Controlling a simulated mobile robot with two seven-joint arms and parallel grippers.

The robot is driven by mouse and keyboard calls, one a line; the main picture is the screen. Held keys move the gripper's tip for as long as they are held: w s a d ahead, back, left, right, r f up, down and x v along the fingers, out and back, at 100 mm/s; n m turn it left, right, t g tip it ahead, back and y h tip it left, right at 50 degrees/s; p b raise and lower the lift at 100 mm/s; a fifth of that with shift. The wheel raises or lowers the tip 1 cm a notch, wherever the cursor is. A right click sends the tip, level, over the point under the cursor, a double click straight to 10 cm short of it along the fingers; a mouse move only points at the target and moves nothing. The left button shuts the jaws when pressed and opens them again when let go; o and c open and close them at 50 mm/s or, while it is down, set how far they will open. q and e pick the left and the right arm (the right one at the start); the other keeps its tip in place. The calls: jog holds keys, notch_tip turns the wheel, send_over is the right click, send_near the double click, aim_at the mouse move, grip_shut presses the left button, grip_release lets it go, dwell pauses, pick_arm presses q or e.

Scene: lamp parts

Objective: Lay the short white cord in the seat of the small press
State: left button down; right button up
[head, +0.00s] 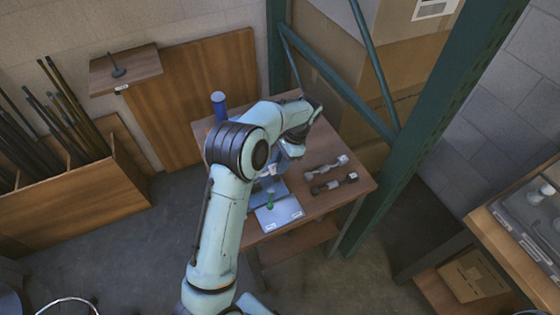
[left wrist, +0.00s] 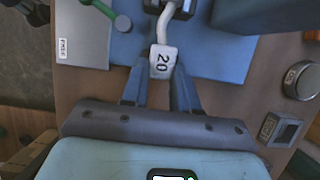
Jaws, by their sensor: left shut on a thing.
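The short white cord (left wrist: 165,35) shows in the left wrist view, with a pale end block marked 20. My left gripper (left wrist: 160,78) is shut on this end block. The cord runs up from the block to a dark part with a pale centre at the top edge, where its far end is cut off. I cannot tell whether the cord touches the seat. In the head view my arm partly covers the press (head: 275,193) and hides the held cord. My right gripper is not in view.
Two other cords, one pale (head: 326,167) and one dark (head: 334,183), lie on the right of the wooden table (head: 340,200). A blue cylinder (head: 219,105) stands at its back left. A round metal piece (left wrist: 300,80) is right of the plate. A green post (head: 420,130) rises at the table's right.

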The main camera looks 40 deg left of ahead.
pick_arm(q)
jog(key=c, duration=0.8)
grip_release()
jog(key=p+v, duration=0.2)
jog(key=v, duration=1.1)
jog(key=shift+d+r, duration=0.1)
jog(key=shift+r, duration=0.05)
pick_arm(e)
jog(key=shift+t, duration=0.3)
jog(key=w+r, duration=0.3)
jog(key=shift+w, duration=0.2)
pick_arm(q)
jog(key=shift+w, duration=0.1)
